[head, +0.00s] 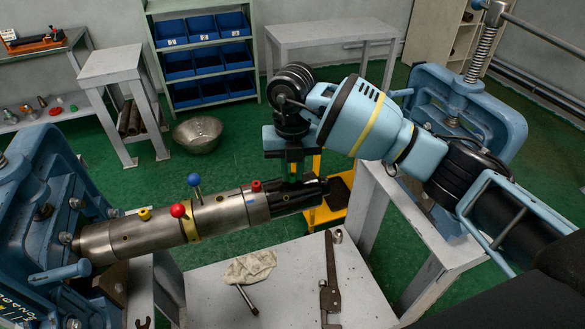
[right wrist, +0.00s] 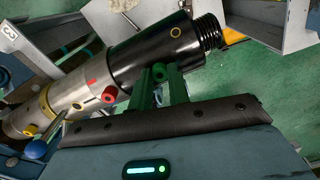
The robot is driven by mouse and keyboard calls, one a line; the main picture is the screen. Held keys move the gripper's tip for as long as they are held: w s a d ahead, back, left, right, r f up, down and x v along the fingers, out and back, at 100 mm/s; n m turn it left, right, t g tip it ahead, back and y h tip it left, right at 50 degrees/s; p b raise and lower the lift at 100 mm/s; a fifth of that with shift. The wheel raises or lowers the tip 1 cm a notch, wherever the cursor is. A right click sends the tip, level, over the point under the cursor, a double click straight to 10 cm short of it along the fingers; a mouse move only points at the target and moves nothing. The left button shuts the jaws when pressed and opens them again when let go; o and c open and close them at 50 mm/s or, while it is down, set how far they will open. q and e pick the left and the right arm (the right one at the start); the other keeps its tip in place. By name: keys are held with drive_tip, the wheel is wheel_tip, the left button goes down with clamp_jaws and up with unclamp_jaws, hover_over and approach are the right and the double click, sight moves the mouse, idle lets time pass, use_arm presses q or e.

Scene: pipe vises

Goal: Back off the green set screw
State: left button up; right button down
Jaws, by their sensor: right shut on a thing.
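A steel pipe assembly (head: 220,215) lies nearly level, its left end at a blue pipe vise (head: 50,200). Its right part is a black sleeve (head: 298,197) with a threaded end (right wrist: 208,33). My right gripper (head: 294,172) is above the black sleeve and points down. In the right wrist view its dark green fingers are shut on the green set screw (right wrist: 158,72), at the sleeve's side. The gripper hides that screw in the head view. A red set screw (head: 256,186) and a yellow one (head: 144,213) sit along the pipe. My left gripper is out of view.
A red ball knob (head: 177,210) and a blue ball knob (head: 194,179) stick up from the pipe. A pale table (head: 215,300) below holds a rag (head: 249,267), a short rod (head: 246,299) and a pipe wrench (head: 330,285). A second blue vise (head: 480,115) stands at right.

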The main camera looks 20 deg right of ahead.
drive_tip(key=n, duration=0.4)
drive_tip(key=shift+r, duration=0.1)
drive_tip(key=n, duration=1)
drive_tip(key=shift+f, duration=0.2)
drive_tip(key=n+b, duration=0.1)
drive_tip(key=n, duration=0.3)
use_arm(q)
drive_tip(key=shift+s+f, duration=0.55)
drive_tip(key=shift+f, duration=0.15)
use_arm(e)
drive_tip(key=shift+n, duration=0.8)
drive_tip(key=shift+s, duration=0.1)
drive_tip(key=c, duration=1.3)
unclamp_jaws()
drive_tip(key=shift+r, duration=0.15)
